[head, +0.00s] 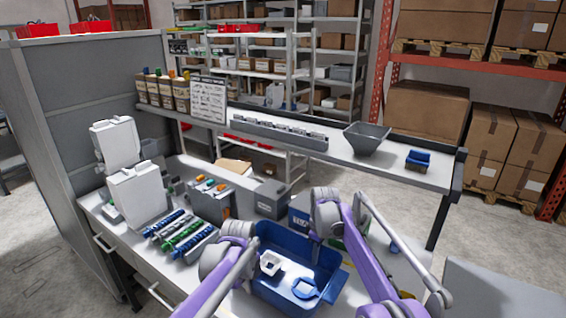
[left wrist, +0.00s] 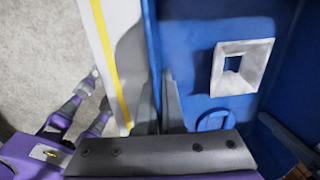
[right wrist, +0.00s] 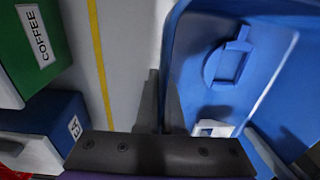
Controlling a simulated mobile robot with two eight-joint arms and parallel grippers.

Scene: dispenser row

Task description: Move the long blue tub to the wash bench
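The long blue tub (head: 285,243) is at the near side of the workbench. Inside it lie a white square piece with a hole (head: 270,263) and a blue round piece with a squarish part (head: 306,288). My left gripper (left wrist: 161,105) has one finger on each side of the tub's wall and looks shut on it. My right gripper (right wrist: 161,105) holds the wall at another side in the same way. In the head view my wrists hide both sets of fingertips.
A green COFFEE box (right wrist: 30,50) and a blue box (right wrist: 60,125) stand near my right gripper. Colourful racks (head: 180,232) and a grey bin (head: 270,198) stand left of the tub. A raised shelf (head: 300,140) runs behind. Open floor shows beside the bench.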

